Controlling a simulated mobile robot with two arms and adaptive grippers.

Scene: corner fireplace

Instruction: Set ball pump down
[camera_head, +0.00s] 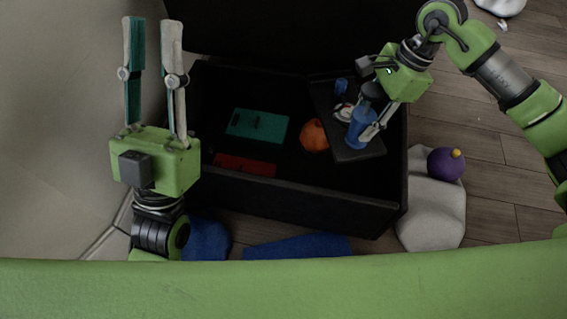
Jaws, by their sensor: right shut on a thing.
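The ball pump (358,130) looks like a blue cylinder with a dark top. My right gripper (372,125) points down and is shut on it, partly covering it. The pump is roughly upright, over or on a narrow black shelf (362,154) at the right side of a black box. I cannot tell whether its base touches the shelf. My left gripper (153,35) points up at the left of the box, open and empty, its two fingers apart.
The open black box (300,194) holds a green case (258,125), a red item (245,166) and an orange ball (314,136). A small blue item (341,87) and a white-and-red item (343,112) lie on the shelf. A purple ball (445,164) rests on a pale cushion (432,210) outside.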

